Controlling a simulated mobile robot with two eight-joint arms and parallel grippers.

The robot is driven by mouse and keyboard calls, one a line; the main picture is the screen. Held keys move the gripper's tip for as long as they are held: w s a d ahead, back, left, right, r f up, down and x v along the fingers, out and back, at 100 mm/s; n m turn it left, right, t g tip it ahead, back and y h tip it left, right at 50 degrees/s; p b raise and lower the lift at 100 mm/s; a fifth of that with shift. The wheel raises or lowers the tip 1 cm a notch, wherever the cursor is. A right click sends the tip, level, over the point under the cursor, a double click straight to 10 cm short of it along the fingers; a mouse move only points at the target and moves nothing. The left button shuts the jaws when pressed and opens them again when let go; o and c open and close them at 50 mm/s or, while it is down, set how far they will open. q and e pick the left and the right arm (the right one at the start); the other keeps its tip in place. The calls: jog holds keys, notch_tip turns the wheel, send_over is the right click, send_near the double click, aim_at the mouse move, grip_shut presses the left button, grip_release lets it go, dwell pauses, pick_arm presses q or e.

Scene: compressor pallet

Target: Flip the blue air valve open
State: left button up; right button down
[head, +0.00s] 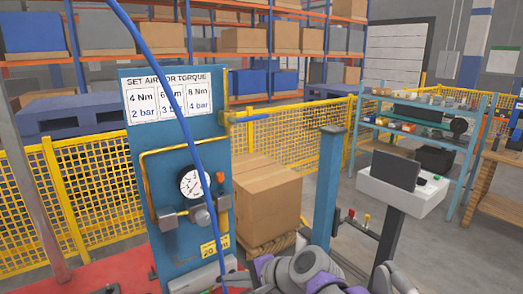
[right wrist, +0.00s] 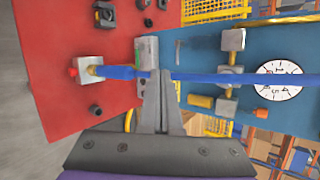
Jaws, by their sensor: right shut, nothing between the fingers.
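The blue panel (head: 140,110) stands left of centre in the head view, with a gauge (head: 193,182) and metal fittings on its lower part. In the right wrist view a thick blue piece (right wrist: 118,72) sits beside a brass fitting on a grey block (right wrist: 88,70). I cannot tell whether it is the air valve's handle or a hose end. My right gripper (right wrist: 161,78) is shut and empty, its tips close to the blue line; contact is unclear. In the head view it is at the lower edge (head: 232,281), partly cut off. My left gripper is out of view.
A blue hose (head: 163,75) hangs across the panel and also crosses the right wrist view (right wrist: 215,76). A yellow mesh fence (head: 105,190) runs behind. A blue post (head: 328,185) and a shelf cart (head: 480,122) stand right.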

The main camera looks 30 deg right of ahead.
aim_at(250, 118)
jog(key=w+d+r+m+t+h+b, duration=0.1)
jog(key=w+d+r+m+t, duration=0.3)
jog(key=d+r+m, duration=0.5)
jog(key=w+d+r+m+t+h+b, duration=0.1)
jog(key=w+d+r+m+t, duration=0.3)
jog(key=d+r+m, duration=0.5)
notch_tip(250, 118, up, 4)
jog(key=shift+w+d+r+m+t+h, duration=0.15)
jog(key=shift+w+d+m+t+h, duration=0.25)
jog(key=shift+d+h, duration=0.5)
jog(key=shift+w, duration=0.1)
jog(key=w+r+p, duration=0.1)
jog(key=w+r, duration=0.3)
jog(key=w, duration=0.6)
jog(key=shift+w+a+r+p, duration=0.2)
jog(key=shift+w+a+p, duration=0.1)
jog(key=shift+a, duration=0.1)
